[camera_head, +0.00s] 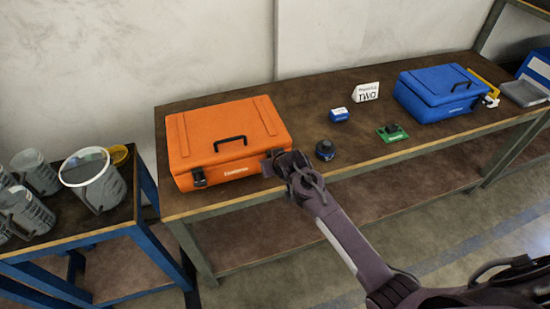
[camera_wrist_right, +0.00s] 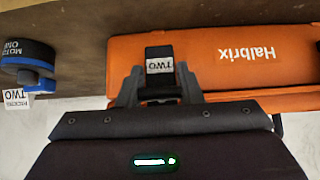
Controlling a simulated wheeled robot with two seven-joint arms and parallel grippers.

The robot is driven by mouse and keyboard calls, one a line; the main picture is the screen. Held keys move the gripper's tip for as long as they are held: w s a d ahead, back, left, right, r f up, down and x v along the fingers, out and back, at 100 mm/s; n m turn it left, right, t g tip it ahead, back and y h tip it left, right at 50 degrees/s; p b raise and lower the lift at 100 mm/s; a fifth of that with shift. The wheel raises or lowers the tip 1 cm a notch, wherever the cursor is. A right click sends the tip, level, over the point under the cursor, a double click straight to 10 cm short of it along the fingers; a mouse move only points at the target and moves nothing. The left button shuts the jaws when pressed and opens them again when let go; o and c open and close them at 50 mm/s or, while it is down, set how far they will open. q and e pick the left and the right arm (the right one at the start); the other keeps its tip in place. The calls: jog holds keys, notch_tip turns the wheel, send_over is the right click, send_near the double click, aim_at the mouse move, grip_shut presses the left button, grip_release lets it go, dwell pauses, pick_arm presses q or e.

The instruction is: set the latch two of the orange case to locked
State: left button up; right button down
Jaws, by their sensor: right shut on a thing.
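The other front corner is covered by my right gripper (camera_head: 272,163). In the right wrist view latch two (camera_wrist_right: 160,66), black with a white "TWO" label, sits between the fingers of my right gripper (camera_wrist_right: 160,88), which is shut on it. The case front (camera_wrist_right: 250,60) there reads "Halbrix". My left gripper is not in view.
A dark round motor-like part (camera_head: 325,150) stands just right of my right gripper. Clear buckets (camera_head: 92,180) stand on the left cart.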

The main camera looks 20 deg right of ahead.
jog(key=shift+w+r, duration=0.1)
dwell(0.4)
jog(key=c, duration=1)
grip_release()
jog(key=v, duration=0.7)
jog(key=shift+r+b, duration=0.35)
jog(key=shift+f, duration=0.1)
